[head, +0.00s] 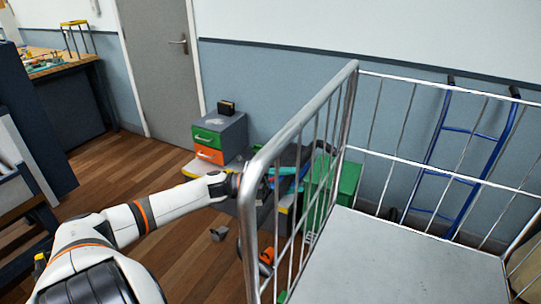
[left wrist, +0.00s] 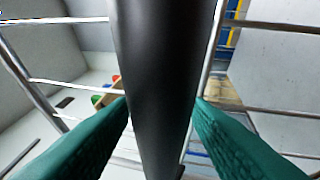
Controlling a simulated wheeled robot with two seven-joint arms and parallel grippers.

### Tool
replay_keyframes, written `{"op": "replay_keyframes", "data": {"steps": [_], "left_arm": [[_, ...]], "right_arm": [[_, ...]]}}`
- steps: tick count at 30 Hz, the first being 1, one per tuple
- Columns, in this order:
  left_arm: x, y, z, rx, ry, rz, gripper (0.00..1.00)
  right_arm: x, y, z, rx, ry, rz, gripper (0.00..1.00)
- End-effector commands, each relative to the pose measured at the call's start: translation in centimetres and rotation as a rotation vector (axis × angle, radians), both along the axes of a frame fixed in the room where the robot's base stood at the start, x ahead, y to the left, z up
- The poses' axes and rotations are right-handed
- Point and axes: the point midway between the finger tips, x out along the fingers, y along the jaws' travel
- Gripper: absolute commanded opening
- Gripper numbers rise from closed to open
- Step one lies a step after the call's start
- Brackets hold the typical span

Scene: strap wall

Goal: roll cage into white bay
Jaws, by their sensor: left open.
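The roll cage (head: 307,113) has grey tube rails, wire bars and a flat grey deck (head: 400,262), and it fills the right half of the head view. My left gripper (head: 241,187) is at the corner post on the cage's near left side, its fingers mostly hidden by the post. In the left wrist view, my left gripper (left wrist: 162,106) shows two green fingers apart, with a dark upright tube (left wrist: 155,60) between them. I cannot tell whether the fingers touch the tube. My right gripper is not in view. I cannot make out a white bay.
A grey drawer unit (head: 232,134) with green and orange drawers stands by the wall, near a grey door (head: 158,60). A blue hand truck (head: 436,150) leans on the wall behind the cage. A workbench (head: 75,62) is at the far left. Wooden floor (head: 120,165) lies open between.

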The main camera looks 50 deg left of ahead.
Motion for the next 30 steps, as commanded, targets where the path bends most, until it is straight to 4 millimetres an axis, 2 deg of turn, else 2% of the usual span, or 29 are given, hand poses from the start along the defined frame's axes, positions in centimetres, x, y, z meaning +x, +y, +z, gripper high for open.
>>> {"op": "replay_keyframes", "data": {"steps": [9,15,21,30], "left_arm": [[-4.2,4.9,-1.4,0.002,0.006,0.004,0.44],[-6.3,7.5,-1.9,0.001,0.003,0.005,0.44],[-7.2,8.4,-2.0,0.001,0.001,0.004,0.44],[-7.2,8.5,-2.0,0.0,0.001,0.003,0.44]], "right_arm": [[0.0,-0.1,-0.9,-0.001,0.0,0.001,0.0],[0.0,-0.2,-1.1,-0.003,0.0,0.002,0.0],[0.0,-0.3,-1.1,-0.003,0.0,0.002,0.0],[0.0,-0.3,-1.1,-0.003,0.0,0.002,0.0]]}}
